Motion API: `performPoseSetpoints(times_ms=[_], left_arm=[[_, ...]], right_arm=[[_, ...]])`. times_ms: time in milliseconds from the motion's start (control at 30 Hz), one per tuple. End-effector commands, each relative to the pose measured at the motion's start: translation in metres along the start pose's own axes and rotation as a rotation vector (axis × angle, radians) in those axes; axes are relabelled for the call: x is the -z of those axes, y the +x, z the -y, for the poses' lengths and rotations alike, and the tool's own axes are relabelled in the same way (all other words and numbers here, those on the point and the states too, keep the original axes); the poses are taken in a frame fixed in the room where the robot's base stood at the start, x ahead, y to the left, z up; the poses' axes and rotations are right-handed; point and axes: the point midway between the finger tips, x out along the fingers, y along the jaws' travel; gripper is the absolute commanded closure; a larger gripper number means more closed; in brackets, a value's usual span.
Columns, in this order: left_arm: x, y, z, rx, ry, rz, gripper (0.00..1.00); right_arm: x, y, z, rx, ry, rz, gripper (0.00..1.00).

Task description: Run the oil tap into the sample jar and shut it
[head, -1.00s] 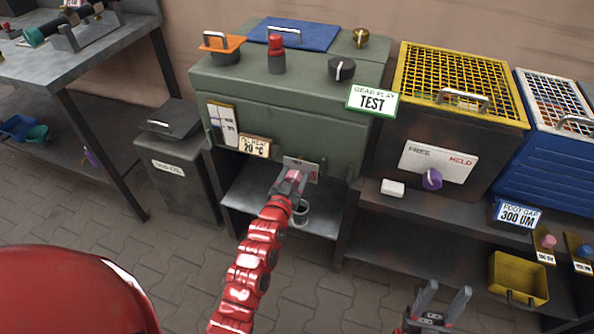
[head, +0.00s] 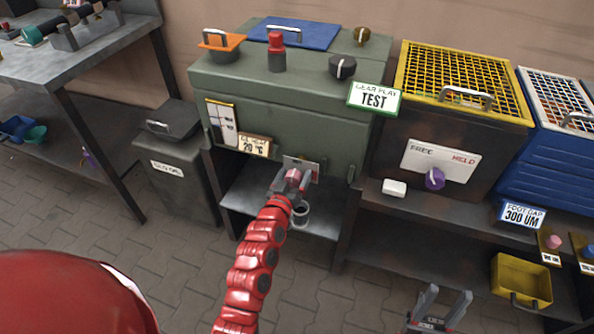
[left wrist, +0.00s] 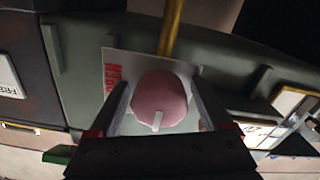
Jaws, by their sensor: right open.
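The green test cabinet (head: 315,125) carries a tap with a pink round knob (head: 293,176) on a pale plate low on its front. In the left wrist view the knob (left wrist: 160,100) has a white pointer mark, a brass pipe (left wrist: 172,28) beyond it and red OPEN lettering on its plate. My left gripper (head: 292,181) has a finger on each side of the knob; whether they press on it is unclear. A small grey jar (head: 301,214) stands on the shelf below, partly behind my gripper; its contents are hard to see. My right gripper (head: 441,304) is open and empty at the bottom.
A grey waste-oil bin (head: 180,175) stands left of the cabinet. To the right are a yellow-grated box (head: 455,85) with a purple knob (head: 434,178), a blue crate (head: 550,160) and a yellow bin (head: 522,280). The paved floor in front is clear.

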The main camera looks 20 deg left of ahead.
Motion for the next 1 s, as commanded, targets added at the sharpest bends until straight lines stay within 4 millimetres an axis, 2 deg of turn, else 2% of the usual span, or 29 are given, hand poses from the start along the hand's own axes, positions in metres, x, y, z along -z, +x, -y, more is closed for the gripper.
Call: performPoseSetpoints(times_ms=[300, 467, 1000], left_arm=[[0.0, -0.001, 0.0, 0.0, 0.002, 0.0, 0.12], [0.0, -0.014, 0.001, 0.001, 0.003, -0.001, 0.12], [-0.001, -0.132, 0.001, 0.002, 0.004, 0.002, 0.12]], right_arm=[[0.0, 0.0, 0.0, 0.0, 0.0, 0.0, 0.5], [0.0, 0.001, 0.0, 0.0, 0.0, 0.0, 0.5], [0.001, 0.006, 0.0, 0.0, 0.0, 0.0, 0.5]])
